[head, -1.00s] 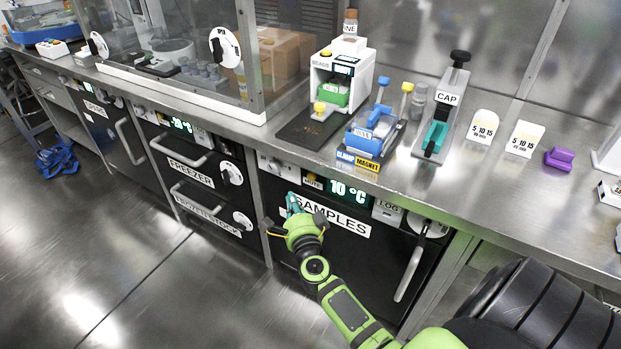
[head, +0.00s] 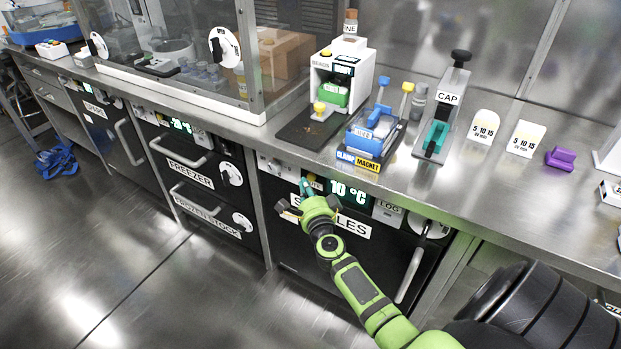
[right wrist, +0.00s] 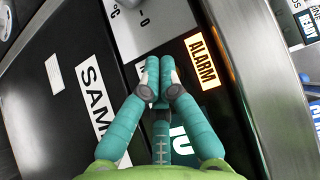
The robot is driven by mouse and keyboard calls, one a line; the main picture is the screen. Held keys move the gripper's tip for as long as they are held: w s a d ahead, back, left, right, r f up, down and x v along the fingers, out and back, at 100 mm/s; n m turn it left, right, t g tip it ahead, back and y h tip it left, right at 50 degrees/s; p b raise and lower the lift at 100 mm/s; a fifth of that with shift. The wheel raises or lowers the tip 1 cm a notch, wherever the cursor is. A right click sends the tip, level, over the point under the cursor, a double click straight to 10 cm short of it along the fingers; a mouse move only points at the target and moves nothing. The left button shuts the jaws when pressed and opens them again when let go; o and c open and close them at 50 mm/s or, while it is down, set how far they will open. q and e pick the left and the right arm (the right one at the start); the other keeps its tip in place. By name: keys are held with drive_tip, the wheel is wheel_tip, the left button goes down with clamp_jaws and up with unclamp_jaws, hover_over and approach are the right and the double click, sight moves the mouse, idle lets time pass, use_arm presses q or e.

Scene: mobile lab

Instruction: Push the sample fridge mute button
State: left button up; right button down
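The sample fridge (head: 290,235) is the black-fronted unit under the bench with the SAMPLES label, partly covered by my arm. Its green display (head: 348,192) reads 10 °C. The mute label (head: 316,185) shows in part, just right of my right gripper's fingertips (head: 305,186). In the right wrist view the teal fingertips (right wrist: 158,80) are shut together with nothing between them, in front of the control strip beside the lit ALARM panel (right wrist: 207,61). The fingers hide the mute button there; I cannot tell if they touch it. My left gripper is not in view.
The steel bench edge (head: 400,190) runs just above the fridge controls. A blue magnet rack (head: 368,138) and a CAP device (head: 440,120) stand on the bench above. The fridge door handle (head: 408,275) is to the right.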

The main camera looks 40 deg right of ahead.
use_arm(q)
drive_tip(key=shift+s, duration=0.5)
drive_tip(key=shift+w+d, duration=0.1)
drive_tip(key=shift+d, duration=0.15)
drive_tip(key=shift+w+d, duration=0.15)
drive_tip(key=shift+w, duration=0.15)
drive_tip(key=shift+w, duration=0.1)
use_arm(e)
drive_tip(key=shift+d, duration=0.1)
drive_tip(key=shift+w+d, duration=0.15)
drive_tip(key=shift+d, duration=0.1)
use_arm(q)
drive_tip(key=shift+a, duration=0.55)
use_arm(e)
drive_tip(key=shift+d, duration=0.1)
